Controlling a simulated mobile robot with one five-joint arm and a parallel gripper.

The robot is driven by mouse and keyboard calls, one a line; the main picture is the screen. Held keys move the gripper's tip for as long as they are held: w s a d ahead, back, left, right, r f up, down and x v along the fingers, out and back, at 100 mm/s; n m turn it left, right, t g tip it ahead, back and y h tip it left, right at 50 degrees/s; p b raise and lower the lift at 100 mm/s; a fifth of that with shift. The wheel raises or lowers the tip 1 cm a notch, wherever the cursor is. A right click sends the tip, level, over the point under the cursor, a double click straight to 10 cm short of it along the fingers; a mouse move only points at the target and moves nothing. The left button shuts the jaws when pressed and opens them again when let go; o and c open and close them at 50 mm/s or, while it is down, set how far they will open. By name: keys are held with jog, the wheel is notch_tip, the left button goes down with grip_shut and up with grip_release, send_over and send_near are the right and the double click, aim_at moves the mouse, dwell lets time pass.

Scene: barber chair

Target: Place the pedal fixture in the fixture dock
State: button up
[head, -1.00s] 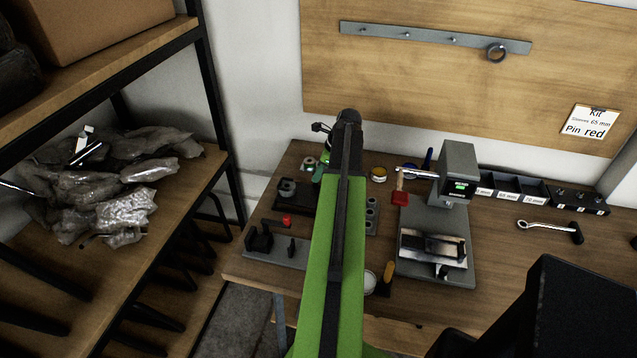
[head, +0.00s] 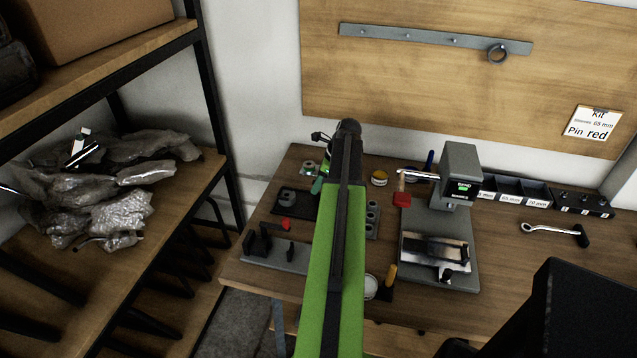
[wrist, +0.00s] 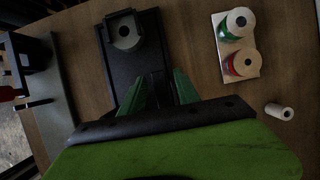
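My gripper (wrist: 160,88) is open in the wrist view, its green fingers apart, with nothing clearly held between them. Just ahead of it lies a black rectangular plate (wrist: 141,70) carrying a dark bracket and a round grey piece (wrist: 124,32). In the head view this plate (head: 296,207) lies left of my arm. To its front left stands a grey base plate (head: 275,262) with black uprights and a red-tipped part (head: 287,226); in the wrist view it (wrist: 55,95) is at the left. I cannot tell which is the pedal fixture or the dock.
A press-like machine (head: 461,175) with a grey base stands right of my arm. Labelled bins (head: 508,190) and a wrench (head: 550,229) lie farther right. Two rolls on a pale board (wrist: 237,62) are right of my gripper. A shelf (head: 190,165) stands at the left.

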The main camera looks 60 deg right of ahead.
jog(key=shift+s+r+p, duration=0.1)
jog(key=shift+r+p, duration=0.45)
jog(key=p+v, duration=1)
jog(key=v, duration=0.1)
jog(key=shift+r, duration=0.2)
jog(key=shift+f, duration=0.15)
